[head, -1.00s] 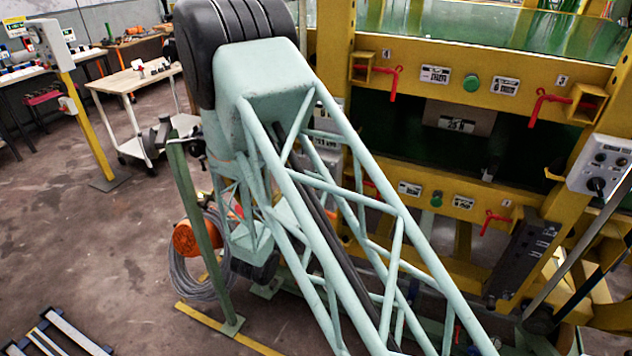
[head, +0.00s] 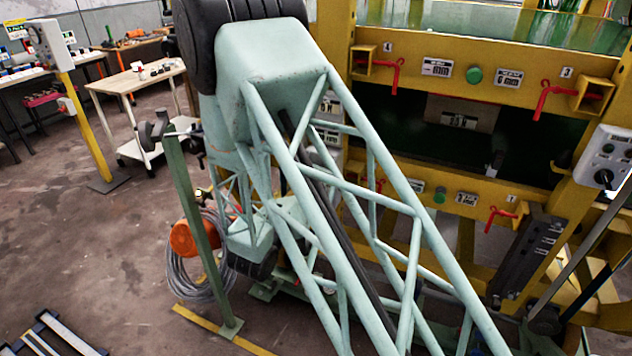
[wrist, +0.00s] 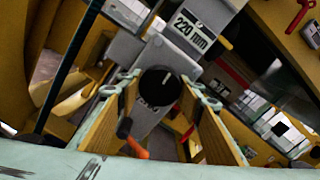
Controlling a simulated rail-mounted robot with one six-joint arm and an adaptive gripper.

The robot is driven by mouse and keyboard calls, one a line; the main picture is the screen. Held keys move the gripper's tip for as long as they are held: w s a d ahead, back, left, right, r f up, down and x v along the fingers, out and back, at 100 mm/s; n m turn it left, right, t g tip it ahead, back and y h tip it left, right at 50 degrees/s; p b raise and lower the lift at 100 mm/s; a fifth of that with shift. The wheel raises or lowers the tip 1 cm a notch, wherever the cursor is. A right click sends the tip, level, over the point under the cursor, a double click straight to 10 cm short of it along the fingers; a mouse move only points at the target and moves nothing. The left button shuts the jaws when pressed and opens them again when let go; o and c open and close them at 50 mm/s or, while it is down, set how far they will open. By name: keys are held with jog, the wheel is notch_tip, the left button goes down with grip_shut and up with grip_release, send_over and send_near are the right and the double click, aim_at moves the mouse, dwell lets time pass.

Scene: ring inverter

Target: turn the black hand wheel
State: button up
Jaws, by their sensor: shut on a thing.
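The black hand wheel (wrist: 160,88) shows in the wrist view as a round black disc with a small white mark on its face. It sits on a grey block. My gripper (wrist: 161,96) has one yellow-padded finger on each side of the wheel and is shut on it. The exact contact at the pads is hard to make out. In the head view my arm's lattice links hide the gripper, and I cannot make out the wheel there.
A "220 mm" label (wrist: 194,30) is just beyond the wheel. An orange handle (wrist: 136,149) lies below it, close to the left finger. In the head view a yellow frame (head: 440,62) with red levers fills the right. A wooden-topped cart (head: 137,78) stands left.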

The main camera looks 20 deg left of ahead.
jog(key=shift+f+m+b, duration=0.1)
jog(key=shift+m+b, duration=1.15)
jog(key=shift+m, duration=0.75)
jog(key=o, duration=0.9)
jog(key=shift+s+a, duration=0.2)
jog(key=shift+s, duration=1.8)
jog(key=shift+s+a, duration=0.25)
jog(key=shift+s, duration=1.7)
jog(key=shift+s+a, duration=0.2)
jog(key=shift+s, duration=1.8)
